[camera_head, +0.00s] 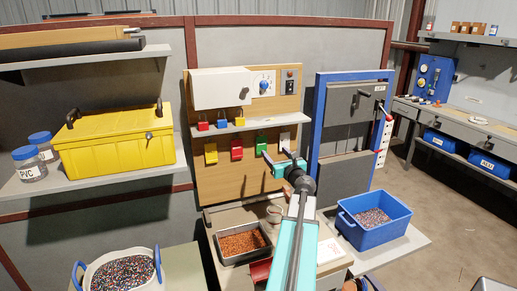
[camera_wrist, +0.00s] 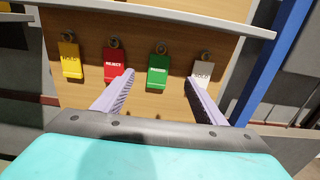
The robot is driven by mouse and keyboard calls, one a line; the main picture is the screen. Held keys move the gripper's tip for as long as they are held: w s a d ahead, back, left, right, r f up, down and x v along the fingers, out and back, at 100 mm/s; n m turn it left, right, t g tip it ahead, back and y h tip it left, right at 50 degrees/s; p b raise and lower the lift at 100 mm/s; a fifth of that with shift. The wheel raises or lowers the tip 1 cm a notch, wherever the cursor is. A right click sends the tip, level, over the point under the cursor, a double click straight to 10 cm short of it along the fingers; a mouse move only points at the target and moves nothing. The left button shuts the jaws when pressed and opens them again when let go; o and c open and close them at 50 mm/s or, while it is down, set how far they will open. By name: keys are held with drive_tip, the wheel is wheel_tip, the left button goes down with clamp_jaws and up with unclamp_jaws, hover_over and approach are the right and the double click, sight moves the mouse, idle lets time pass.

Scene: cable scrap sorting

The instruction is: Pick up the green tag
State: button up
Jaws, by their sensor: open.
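The green tag (camera_wrist: 158,70) hangs from a hook on the wooden board, between the red tag (camera_wrist: 113,65) and the white tag (camera_wrist: 202,68). It also shows in the head view (camera_head: 261,145), just left of my gripper. My gripper (camera_wrist: 160,85) is open and empty. In the wrist view its left finger points toward the red tag and its right finger toward the white tag, with the green tag in the gap between them. The tag looks farther off than the fingertips. In the head view the arm hides part of the board's lower right.
A yellow tag (camera_wrist: 71,61) hangs at the far left of the row. A grey shelf (camera_head: 221,126) with several padlocks juts out above the tags. A metal tray of copper bits (camera_head: 241,242) and a blue bin (camera_head: 372,238) stand below. A blue-framed panel (camera_head: 319,130) is to the right.

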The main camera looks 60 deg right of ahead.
drive_tip(key=shift+w, duration=0.1)
idle(0.3)
drive_tip(key=p, duration=0.2)
approach(262, 139)
drive_tip(key=shift+x, duration=1.1)
drive_tip(key=shift+w+r, duration=0.1)
drive_tip(key=shift+r, duration=0.05)
drive_tip(key=shift+p+x, duration=1.25)
drive_tip(key=shift+x, duration=1.3)
drive_tip(key=shift+c, duration=0.2)
drive_tip(key=c, duration=1.1)
